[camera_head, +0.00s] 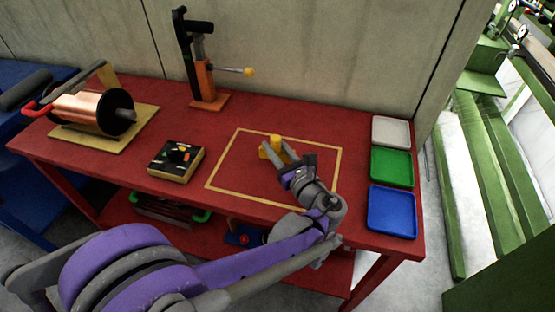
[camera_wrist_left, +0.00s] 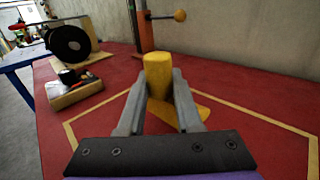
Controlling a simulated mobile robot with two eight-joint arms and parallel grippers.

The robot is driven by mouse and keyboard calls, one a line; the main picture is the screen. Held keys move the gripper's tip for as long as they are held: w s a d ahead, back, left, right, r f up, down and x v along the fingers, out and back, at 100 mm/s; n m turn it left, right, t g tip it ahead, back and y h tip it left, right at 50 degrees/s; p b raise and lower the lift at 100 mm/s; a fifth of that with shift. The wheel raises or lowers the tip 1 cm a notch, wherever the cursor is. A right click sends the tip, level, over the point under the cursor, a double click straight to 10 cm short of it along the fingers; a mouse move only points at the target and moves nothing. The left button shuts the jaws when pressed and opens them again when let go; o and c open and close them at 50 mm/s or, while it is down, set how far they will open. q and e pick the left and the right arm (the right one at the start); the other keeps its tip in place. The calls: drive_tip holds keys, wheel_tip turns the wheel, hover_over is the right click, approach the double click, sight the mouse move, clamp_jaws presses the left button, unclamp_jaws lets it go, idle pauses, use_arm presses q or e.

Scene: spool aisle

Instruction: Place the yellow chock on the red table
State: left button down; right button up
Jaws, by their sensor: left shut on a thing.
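The yellow chock (camera_head: 275,143) is between the fingertips of my left gripper (camera_head: 279,151), inside the yellow outlined square on the red table (camera_head: 232,115). In the left wrist view the chock (camera_wrist_left: 158,75) stands upright as a rounded post with a flat yellow part beneath it. My left gripper (camera_wrist_left: 159,105) is shut on the post, one grey finger on each side. The chock's base is at or very near the table top; the fingers hide part of it, so I cannot tell whether it touches. My right gripper is not in view.
On the table, a copper spool (camera_head: 92,107) on a board and a small box (camera_head: 176,160) stand left. An orange and black tool stand (camera_head: 203,80) is at the back. White (camera_head: 391,131), green (camera_head: 391,167) and blue (camera_head: 391,210) trays line the right end. A wall stands behind.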

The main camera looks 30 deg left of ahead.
use_arm(q)
wheel_tip(320, 180, down, 4)
drive_tip(key=shift+w+f+b, duration=0.1)
drive_tip(key=shift+f+b, duration=0.05)
drive_tip(key=shift+b, duration=0.45)
drive_tip(key=shift+f, duration=0.15)
drive_tip(key=c, duration=0.6)
unclamp_jaws()
